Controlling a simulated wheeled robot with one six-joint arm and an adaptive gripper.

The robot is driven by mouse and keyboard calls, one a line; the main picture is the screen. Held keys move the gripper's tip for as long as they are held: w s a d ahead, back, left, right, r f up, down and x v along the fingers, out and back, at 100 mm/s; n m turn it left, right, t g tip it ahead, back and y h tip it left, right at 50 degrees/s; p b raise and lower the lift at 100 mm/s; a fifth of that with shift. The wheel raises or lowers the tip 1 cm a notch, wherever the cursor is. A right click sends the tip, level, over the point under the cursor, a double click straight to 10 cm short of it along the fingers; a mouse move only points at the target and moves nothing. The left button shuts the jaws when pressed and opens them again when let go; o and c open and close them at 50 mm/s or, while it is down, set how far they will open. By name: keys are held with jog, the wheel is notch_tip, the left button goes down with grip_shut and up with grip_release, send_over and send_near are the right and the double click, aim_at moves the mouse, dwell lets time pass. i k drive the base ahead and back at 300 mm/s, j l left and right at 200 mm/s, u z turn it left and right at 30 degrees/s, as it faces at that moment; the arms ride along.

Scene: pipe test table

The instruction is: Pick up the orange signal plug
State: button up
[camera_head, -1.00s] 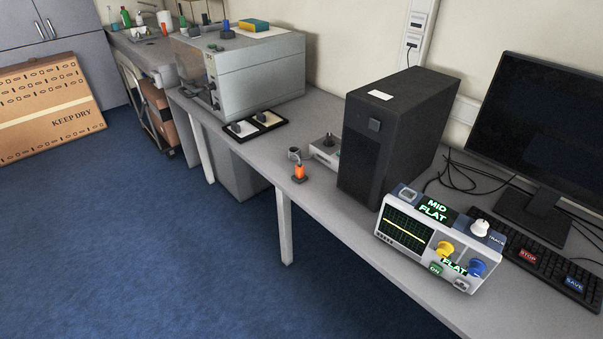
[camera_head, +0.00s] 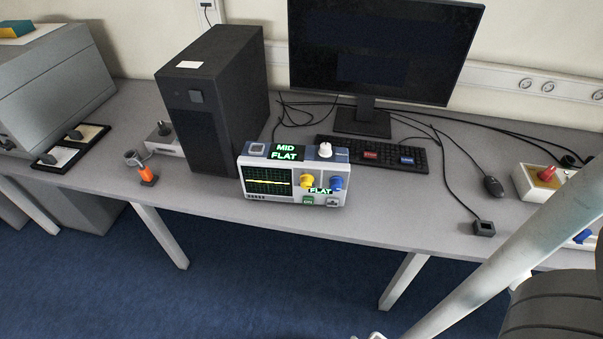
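The orange signal plug (camera_head: 146,174) stands on the grey table near its front edge, left of the black computer tower. It has a dark base and looks slightly tilted. A small grey ring-like part (camera_head: 131,158) is just behind it to the left. My gripper cannot be made out; a pale tube and dark ribbed parts, which may be my arm, fill the lower right corner, far from the plug.
The black tower (camera_head: 210,115) and a small grey box with a knob (camera_head: 162,141) stand close behind the plug. The scope device (camera_head: 291,179), keyboard (camera_head: 372,156) and monitor (camera_head: 365,60) are to the right. A tray (camera_head: 71,147) lies left. The table's front middle is mostly bare.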

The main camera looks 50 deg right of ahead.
aim_at(146, 175)
jog(key=i+j+z, duration=0.35)
jog(key=j, duration=0.25)
jog(key=i+j+z, duration=0.2)
jog(key=j+z, duration=0.15)
jog(key=j, duration=0.3)
